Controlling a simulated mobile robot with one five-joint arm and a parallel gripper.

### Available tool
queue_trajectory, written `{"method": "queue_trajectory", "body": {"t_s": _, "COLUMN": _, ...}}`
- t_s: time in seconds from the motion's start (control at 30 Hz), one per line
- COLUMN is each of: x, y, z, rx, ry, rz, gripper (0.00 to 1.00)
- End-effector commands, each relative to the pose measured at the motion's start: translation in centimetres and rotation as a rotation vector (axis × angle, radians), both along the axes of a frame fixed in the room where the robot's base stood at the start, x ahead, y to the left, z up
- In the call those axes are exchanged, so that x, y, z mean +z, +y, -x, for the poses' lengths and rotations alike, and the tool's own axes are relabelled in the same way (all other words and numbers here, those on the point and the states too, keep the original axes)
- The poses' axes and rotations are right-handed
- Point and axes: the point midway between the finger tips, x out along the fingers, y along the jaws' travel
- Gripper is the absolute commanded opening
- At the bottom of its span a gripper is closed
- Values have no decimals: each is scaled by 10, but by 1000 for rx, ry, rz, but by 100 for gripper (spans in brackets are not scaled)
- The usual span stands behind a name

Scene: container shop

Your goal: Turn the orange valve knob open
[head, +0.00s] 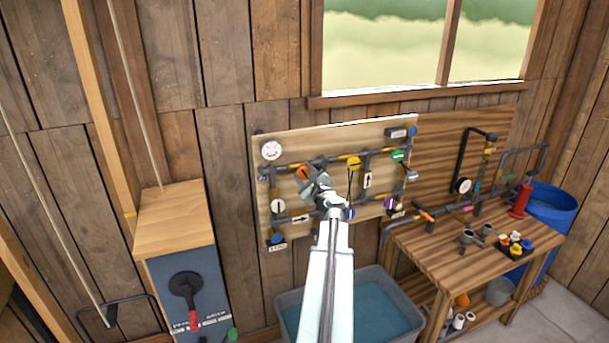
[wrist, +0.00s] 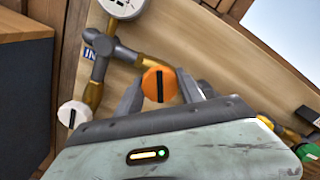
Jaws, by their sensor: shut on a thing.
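The orange valve knob (head: 303,172) sits on the pipework of the wooden board, left of the board's middle. In the wrist view the orange knob (wrist: 159,84) shows a dark bar across its face, standing nearly upright in that picture. My gripper (head: 310,182) is at the knob, with one finger on each side of it. In the wrist view my gripper (wrist: 162,92) is shut on the knob. The fingers and arm hide part of the knob in the head view.
A white gauge (head: 271,151) is up and left of the knob. A yellow knob (head: 353,163) and a green knob (head: 398,156) are to its right, a white knob (head: 278,206) below left. A water tub (head: 385,325) stands below; a workbench (head: 465,262) is at right.

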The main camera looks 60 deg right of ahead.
Motion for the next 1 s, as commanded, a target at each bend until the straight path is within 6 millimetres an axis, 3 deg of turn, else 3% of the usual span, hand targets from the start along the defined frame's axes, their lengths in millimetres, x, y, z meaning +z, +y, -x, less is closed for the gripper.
{"method": "queue_trajectory", "body": {"t_s": 1.0, "x": -1, "y": 1, "z": 0, "rx": 1, "ry": 543, "rz": 733, "gripper": 4}}
